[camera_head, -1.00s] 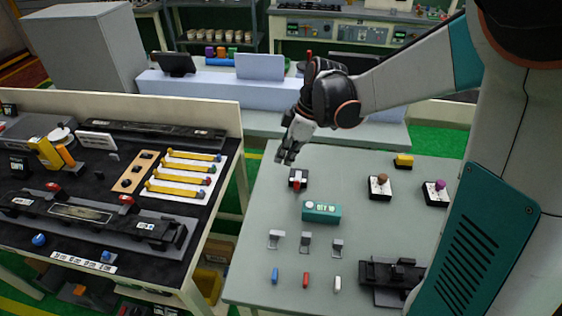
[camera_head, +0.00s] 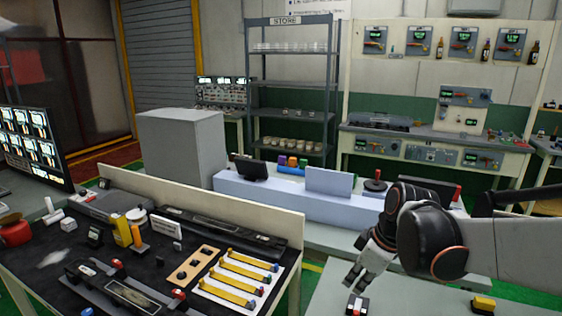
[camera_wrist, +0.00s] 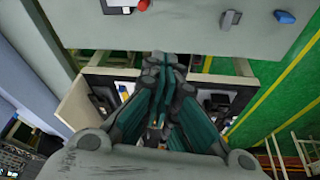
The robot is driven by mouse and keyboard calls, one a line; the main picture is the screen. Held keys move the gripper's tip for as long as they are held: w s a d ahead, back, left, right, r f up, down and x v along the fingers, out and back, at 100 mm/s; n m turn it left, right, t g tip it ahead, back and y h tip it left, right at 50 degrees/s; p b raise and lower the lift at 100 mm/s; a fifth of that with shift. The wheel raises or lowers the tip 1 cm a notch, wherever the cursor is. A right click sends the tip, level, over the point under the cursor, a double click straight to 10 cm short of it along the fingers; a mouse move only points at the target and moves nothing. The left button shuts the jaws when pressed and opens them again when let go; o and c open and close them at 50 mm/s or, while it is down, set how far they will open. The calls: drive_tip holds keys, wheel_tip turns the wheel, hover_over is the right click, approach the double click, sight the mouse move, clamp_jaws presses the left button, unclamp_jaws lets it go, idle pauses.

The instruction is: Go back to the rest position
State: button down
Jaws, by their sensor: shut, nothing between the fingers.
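My gripper (camera_head: 356,277) hangs at the end of my arm at the right of the head view, above the far left part of the grey-green table (camera_head: 405,298). Its fingers are closed together with nothing between them. In the wrist view my gripper (camera_wrist: 163,62) points toward the table edge, its fingers side by side. A small black and white block with a red part (camera_head: 357,305) is on the table just below the fingertips in the head view. I cannot tell the exact gap between them.
A light blue counter (camera_head: 285,198) with a tablet and screens is behind. A yellow block (camera_head: 483,304) sits on the table at right.

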drive_tip(key=s+d+r+m+t+h, duration=0.1)
drive_tip(key=s+m+t, duration=0.1)
drive_tip(key=s+m, duration=0.3)
drive_tip(key=s+d+r+m+t+h, duration=0.1)
drive_tip(key=s+m, duration=0.4)
drive_tip(key=s, duration=0.5)
drive_tip(key=shift+r+t+h, duration=0.3)
drive_tip(key=shift+r+t, duration=0.4)
drive_tip(key=shift+r, duration=0.05)
